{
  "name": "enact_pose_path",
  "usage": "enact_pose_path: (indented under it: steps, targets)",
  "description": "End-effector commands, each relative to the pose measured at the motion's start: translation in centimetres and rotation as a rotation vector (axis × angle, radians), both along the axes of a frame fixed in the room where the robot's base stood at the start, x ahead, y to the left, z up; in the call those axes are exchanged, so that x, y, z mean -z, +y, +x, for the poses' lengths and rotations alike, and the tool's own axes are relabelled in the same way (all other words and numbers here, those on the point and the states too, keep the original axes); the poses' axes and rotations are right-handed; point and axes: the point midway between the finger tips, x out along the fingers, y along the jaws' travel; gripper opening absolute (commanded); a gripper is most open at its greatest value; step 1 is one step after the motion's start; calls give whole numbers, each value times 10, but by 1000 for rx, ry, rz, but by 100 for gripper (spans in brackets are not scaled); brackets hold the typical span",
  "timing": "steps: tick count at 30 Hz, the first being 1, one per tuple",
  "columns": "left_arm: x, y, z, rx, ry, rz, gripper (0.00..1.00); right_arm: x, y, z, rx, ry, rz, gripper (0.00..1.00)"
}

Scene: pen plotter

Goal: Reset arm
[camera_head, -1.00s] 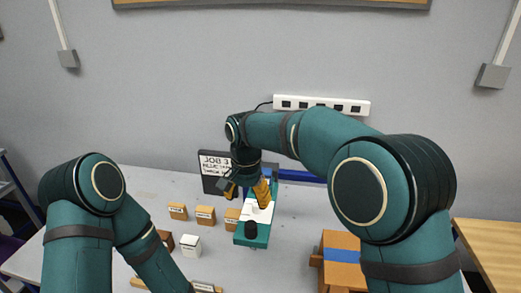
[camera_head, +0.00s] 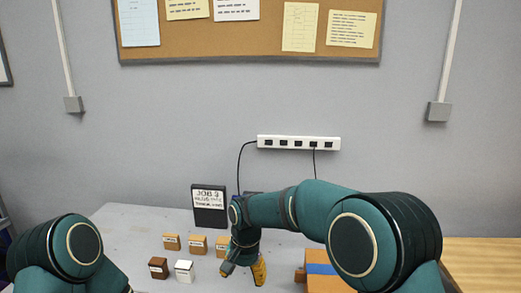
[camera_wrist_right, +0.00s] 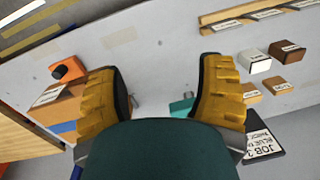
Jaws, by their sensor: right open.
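My right gripper (camera_head: 244,269) hangs over the table at the lower centre of the head view. In the right wrist view its two yellow fingers (camera_wrist_right: 157,80) are wide apart with nothing between them but table top and a small teal part (camera_wrist_right: 181,106). That part shows beside the right-hand finger; the rest of it is hidden. My right arm reaches across from the right. My left arm shows at the lower left of the head view, with its gripper outside the picture.
A black "JOB 3" sign (camera_head: 209,205) stands at the back of the table (camera_head: 135,222). Small brown boxes (camera_head: 197,245) and a white box (camera_head: 184,271) lie left of my right gripper. An orange box with a blue band (camera_head: 318,269) is to its right. A power strip (camera_head: 298,142) is on the wall.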

Motion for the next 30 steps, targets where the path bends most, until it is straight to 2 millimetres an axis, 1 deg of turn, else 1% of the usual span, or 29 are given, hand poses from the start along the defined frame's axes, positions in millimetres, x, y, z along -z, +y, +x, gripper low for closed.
enact_pose_path:
  steps: [1, 2, 3, 5, 6, 8, 9, 11, 12, 14, 15, 18, 21, 22, 25, 30]
  targets:
    - [4, 0, 0, 1, 0, 0, 68, 27, -12, -3, -6, 12, 17, 68]
    - [6, 0, 0, 1, 1, 0, 68, 40, -17, -6, -14, 12, 32, 68]
    - [7, -1, 0, 2, 2, 0, 68, 60, -25, -10, -25, 11, 52, 68]
    - [11, -1, -1, 2, 2, 0, 68, 90, -37, -19, -40, 9, 86, 68]
    - [13, -1, -1, 3, 3, 1, 68, 112, -46, -27, -49, 4, 111, 68]
    - [16, -1, -2, 4, 5, 1, 68, 144, -60, -42, -60, -6, 147, 68]
    - [19, -1, -2, 4, 6, 0, 68, 165, -70, -54, -65, -18, 170, 68]
    - [22, -1, -2, 5, 7, 0, 68, 192, -84, -74, -71, -37, 201, 68]
    - [25, -1, -3, 6, 8, 0, 68, 209, -93, -89, -71, -52, 218, 68]
    - [28, -2, -3, 7, 9, 1, 68, 229, -105, -112, -72, -78, 238, 68]
    - [31, -2, -3, 8, 10, 1, 68, 240, -113, -128, -71, -93, 248, 68]
    - [35, -2, -4, 9, 11, 1, 68, 259, -128, -162, -68, -135, 258, 68]
    - [38, -2, -5, 10, 13, 1, 68, 268, -139, -188, -68, -167, 256, 68]
    - [38, -2, -5, 10, 13, 1, 68, 269, -141, -194, -68, -175, 255, 68]
    - [39, -2, -5, 10, 14, 1, 68, 271, -146, -206, -70, -192, 250, 68]
    - [39, -2, -5, 10, 14, 1, 68, 271, -147, -209, -69, -202, 248, 68]
